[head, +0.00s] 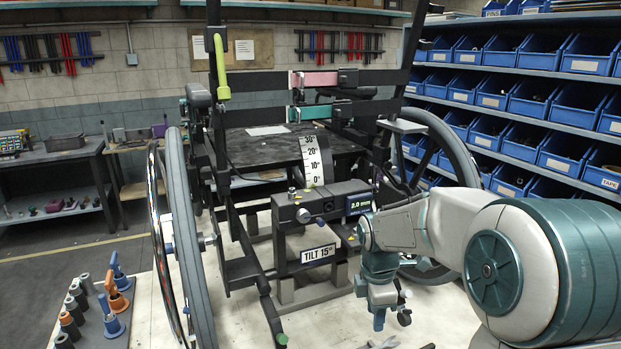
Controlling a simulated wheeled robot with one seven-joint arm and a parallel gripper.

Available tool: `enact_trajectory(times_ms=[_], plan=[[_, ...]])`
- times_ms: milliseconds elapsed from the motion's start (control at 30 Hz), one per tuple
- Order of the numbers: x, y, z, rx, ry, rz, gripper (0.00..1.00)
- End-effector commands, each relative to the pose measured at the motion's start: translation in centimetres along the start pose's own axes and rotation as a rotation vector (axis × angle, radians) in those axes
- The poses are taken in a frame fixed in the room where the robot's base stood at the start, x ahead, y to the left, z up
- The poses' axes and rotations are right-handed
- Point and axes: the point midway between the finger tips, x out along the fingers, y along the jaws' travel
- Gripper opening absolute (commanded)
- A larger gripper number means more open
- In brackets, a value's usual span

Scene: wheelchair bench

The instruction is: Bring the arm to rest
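My arm reaches in from the right, its forearm bent toward the middle and its wrist turned down. My gripper (388,312) hangs in front of the wheelchair, to the right of the TILT 15° sign (318,253). It is small and partly blurred against the pale floor, so I cannot tell whether its fingers are apart or shut. I make out nothing held in it. The wheelchair (189,240) stands on the bench stand, with a tilt scale (313,160) and a small 2.0 display (359,203) near its middle. My arm hides part of its lower right side.
Blue-bin shelving (560,125) fills the right side. Grey, orange and blue-handled tools stand on a dark board (90,325) at lower left. A workbench (50,155) stands at the back left. A small tool (384,342) lies below my gripper.

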Motion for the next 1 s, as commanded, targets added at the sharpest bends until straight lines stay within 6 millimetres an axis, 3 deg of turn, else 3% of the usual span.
enact_trajectory(times_ms=[300,700,1000], plan=[[-4.0,-7.8,-0.2,0.624,-0.022,0.092,0.36],[-5.5,-17.1,-0.5,1.387,0.136,0.161,0.36],[-5.2,-19.8,-0.8,1.629,0.219,0.143,0.36]])
